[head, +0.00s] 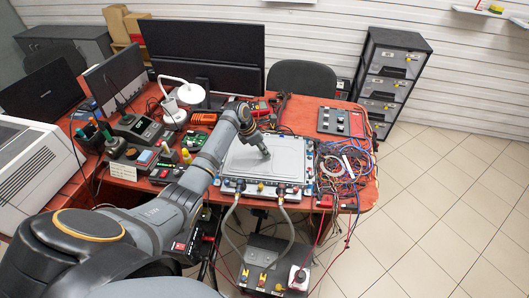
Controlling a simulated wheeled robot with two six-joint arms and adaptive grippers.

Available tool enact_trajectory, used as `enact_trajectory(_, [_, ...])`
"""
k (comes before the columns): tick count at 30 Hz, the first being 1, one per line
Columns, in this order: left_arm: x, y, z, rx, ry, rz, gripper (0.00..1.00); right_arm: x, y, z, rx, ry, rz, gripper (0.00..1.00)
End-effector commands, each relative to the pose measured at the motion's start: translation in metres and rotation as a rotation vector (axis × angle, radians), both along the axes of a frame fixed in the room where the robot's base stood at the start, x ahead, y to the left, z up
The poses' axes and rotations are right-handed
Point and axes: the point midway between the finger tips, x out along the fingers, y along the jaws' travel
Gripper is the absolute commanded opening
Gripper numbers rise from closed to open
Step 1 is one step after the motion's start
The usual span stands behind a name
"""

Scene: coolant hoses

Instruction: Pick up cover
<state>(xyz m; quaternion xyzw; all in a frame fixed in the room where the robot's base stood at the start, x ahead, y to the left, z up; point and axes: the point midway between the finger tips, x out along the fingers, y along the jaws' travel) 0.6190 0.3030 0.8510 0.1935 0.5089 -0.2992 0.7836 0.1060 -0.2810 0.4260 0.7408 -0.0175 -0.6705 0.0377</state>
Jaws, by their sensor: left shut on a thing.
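The cover (288,151) is a light grey rectangular plate with rounded corners. It lies flat, or nearly so, on top of a unit (236,187) at the front of the red-brown table. My left gripper (266,154) comes in from the left and points down at the middle of the cover, shut on it. The exact grip point is small and hidden by the fingers. I cannot tell whether the cover touches the unit below. Two grey hoses (288,229) hang from the unit's front edge to a black box (262,268) below. My right gripper is not in view.
Tangled coloured cables (343,165) lie right of the unit, with a small panel (340,121) behind them. Monitors (205,52), a white lamp (182,88) and bench tools crowd the back and left. A drawer cabinet (392,75) stands back right. The tiled floor at right is clear.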

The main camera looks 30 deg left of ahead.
Motion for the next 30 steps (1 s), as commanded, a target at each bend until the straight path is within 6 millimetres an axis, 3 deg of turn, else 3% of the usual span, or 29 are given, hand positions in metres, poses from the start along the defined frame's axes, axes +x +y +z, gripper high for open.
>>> enact_trajectory(5, [0.002, 0.001, 0.026, 0.002, -0.007, -0.001, 0.00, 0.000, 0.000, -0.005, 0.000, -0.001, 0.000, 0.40])
enact_trajectory(13, [-0.052, -0.015, 0.091, 0.006, -0.005, -0.003, 0.00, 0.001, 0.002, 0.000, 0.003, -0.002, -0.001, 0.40])
enact_trajectory(21, [-0.113, -0.034, 0.116, 0.005, -0.001, -0.002, 0.00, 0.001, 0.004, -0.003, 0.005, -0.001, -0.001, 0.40])
enact_trajectory(30, [-0.133, -0.042, 0.126, 0.000, -0.001, 0.000, 0.00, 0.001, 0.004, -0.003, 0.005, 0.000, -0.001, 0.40])
